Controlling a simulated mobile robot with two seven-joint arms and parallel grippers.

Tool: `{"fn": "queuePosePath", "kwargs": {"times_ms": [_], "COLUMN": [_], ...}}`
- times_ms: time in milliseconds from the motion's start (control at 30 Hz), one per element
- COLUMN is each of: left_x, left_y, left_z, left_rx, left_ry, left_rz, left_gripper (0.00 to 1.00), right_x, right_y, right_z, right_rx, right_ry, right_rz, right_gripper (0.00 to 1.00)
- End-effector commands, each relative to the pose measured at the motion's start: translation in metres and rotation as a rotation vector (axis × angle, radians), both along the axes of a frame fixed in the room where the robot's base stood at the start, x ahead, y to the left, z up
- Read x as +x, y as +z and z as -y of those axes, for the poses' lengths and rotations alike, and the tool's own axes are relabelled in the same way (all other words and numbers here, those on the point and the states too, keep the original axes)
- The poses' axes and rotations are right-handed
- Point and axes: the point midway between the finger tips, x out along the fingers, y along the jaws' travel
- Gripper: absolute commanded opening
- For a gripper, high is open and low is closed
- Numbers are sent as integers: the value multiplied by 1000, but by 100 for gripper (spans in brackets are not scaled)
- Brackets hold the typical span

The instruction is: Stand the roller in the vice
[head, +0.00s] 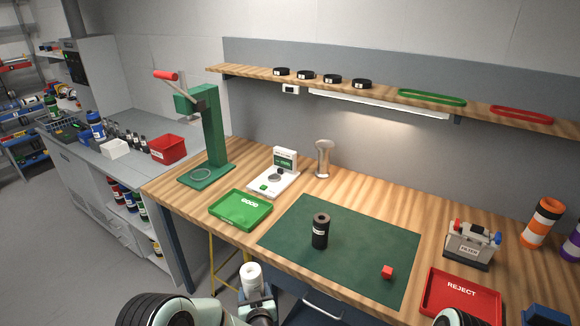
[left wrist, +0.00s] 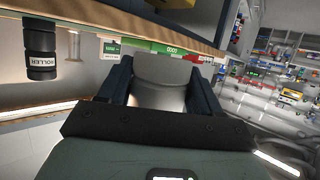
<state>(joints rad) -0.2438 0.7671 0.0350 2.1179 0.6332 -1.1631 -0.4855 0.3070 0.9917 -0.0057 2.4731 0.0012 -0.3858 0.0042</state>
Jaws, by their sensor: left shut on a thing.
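The roller is a black cylinder (head: 320,231) with a pale label, standing upright on the green mat (head: 345,222). It also shows, inverted, in the left wrist view (left wrist: 40,52), where its label reads ROLLER. My left gripper (head: 256,292) is in front of the bench's front edge, left of and nearer than the roller. It is shut on a white hollow cylinder (head: 251,272), which shows as a pale grey shape between the dark fingers in the left wrist view (left wrist: 168,75). My right gripper is not in view.
A green GOOD tray (head: 225,220) and green press (head: 213,125) stand left. A red cube (head: 387,271) lies on the mat. A grey block (head: 469,245) and red REJECT tray (head: 440,305) stand right.

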Motion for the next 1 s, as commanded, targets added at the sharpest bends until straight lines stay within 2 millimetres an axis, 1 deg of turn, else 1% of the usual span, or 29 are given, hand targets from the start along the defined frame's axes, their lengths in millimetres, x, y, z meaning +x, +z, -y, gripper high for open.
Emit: {"fn": "queuePosePath", "kwargs": {"times_ms": [33,100,233,300,400,500,767,867,967,1000], "left_x": [-2,-7,-19,-25,-31,-33,-33,-35,-41,-42], "left_y": [0,0,-1,-1,-1,-2,0,4,13,18], "left_z": [-21,-37,-59,-66,-70,-73,-71,-64,-48,-40], "left_rx": [1,4,9,13,15,16,17,17,21,20], "left_ry": [-28,-80,-161,-192,-224,-235,-246,-284,-369,-414], "left_rz": [-3,-7,-14,-17,-22,-21,-20,-19,-18,-16], "left_gripper": [24,24,24,24,24,24,24,23,23,23], "right_x": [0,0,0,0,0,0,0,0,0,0], "right_y": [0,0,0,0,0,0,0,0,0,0], "right_z": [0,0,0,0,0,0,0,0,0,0], "right_rx": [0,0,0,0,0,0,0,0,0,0], "right_ry": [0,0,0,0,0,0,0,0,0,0], "right_rz": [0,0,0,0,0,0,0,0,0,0], "right_gripper": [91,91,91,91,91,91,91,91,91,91]}}
